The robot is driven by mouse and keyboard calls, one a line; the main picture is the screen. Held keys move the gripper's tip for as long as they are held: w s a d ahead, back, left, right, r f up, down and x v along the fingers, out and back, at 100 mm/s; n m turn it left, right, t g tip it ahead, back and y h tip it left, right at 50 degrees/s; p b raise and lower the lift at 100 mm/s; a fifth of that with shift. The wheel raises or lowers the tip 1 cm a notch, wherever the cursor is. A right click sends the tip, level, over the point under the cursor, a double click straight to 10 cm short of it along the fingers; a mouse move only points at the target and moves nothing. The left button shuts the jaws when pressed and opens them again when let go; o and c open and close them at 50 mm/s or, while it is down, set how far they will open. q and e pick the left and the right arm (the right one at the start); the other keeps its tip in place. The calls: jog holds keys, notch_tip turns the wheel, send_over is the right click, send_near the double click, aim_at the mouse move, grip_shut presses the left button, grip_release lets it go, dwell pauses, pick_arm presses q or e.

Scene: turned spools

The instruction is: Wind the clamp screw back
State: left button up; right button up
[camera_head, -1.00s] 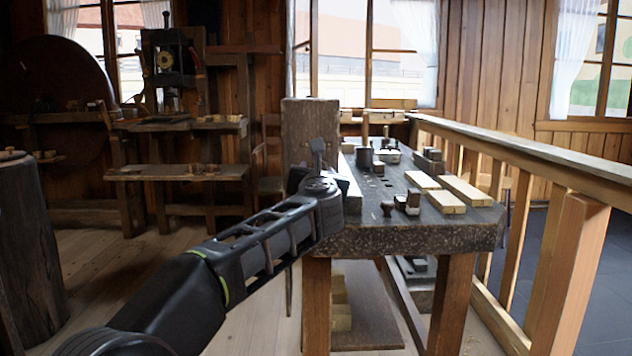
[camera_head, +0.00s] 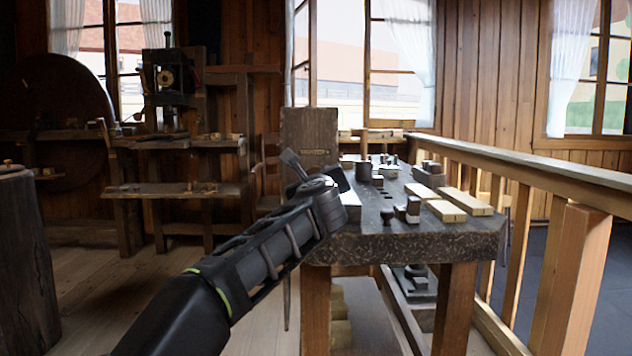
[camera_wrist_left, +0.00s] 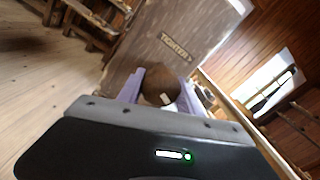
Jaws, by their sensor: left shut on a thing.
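My left gripper (camera_head: 316,172) is at the left end of the workbench, in front of an upright dark board (camera_head: 308,130). In the left wrist view its two purple fingers (camera_wrist_left: 160,90) are on either side of a brown round knob (camera_wrist_left: 160,80), which I take as the head of the clamp screw, and are shut on it. The upright board (camera_wrist_left: 205,25) is right behind the knob and bears a label (camera_wrist_left: 174,45) reading "TIGHTEN" with an arrow. In the head view the gripper hides the knob. The screw's shaft cannot be made out. My right gripper is not in view.
The workbench (camera_head: 400,243) carries pale wooden blocks (camera_head: 462,201), a dark cup (camera_head: 363,171) and small dark turned pieces (camera_head: 387,214). A wooden railing (camera_head: 570,185) runs along its right side. Shelves and a press (camera_head: 168,75) stand back left.

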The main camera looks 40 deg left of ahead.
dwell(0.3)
pick_arm(q)
jog(key=o, duration=1.4)
jog(key=shift+w+f, duration=0.1)
jog(key=shift+w, duration=0.05)
jog(key=shift+c, duration=0.2)
jog(key=v, duration=0.8)
jog(key=shift+w+a, duration=0.1)
